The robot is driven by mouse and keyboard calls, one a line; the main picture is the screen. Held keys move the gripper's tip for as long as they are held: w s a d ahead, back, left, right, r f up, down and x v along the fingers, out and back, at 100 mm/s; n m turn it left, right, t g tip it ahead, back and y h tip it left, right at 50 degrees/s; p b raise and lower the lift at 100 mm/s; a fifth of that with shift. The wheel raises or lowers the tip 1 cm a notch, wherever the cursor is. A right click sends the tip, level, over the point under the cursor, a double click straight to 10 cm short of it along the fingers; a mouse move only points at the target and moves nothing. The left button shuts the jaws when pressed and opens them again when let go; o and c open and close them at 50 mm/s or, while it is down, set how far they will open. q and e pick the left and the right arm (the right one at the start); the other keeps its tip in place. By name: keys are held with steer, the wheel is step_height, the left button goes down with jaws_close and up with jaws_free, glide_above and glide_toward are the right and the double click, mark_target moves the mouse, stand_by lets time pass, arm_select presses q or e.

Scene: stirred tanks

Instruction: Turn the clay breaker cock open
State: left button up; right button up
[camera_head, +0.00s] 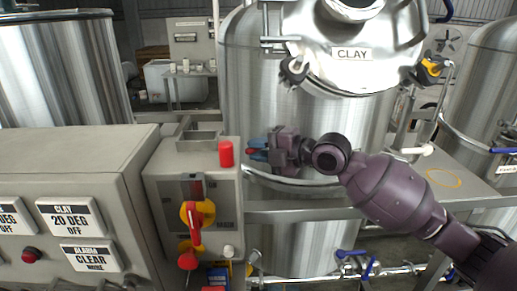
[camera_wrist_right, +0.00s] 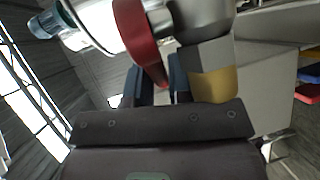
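The steel tank labelled CLAY (camera_head: 352,54) stands in the middle of the head view. My right gripper (camera_head: 257,150) is at the left of its lower front, pointing left, with a small red part (camera_head: 250,151) at its fingertips. In the right wrist view a red lever (camera_wrist_right: 138,35) reaches down between the two fingers (camera_wrist_right: 160,88) of my right gripper. A valve body with a brass-coloured part (camera_wrist_right: 213,85) is beside the right finger. I cannot tell whether the fingers press on the lever. My left gripper is not in view.
A larger panel with CLAY 20 DEG OFF (camera_head: 70,217) is further left. A steel ledge (camera_head: 292,208) runs below my arm.

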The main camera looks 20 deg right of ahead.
steer(key=o, duration=0.3)
steer(key=shift+o, duration=0.2)
steer(key=b+v, duration=0.1)
steer(key=v, duration=1)
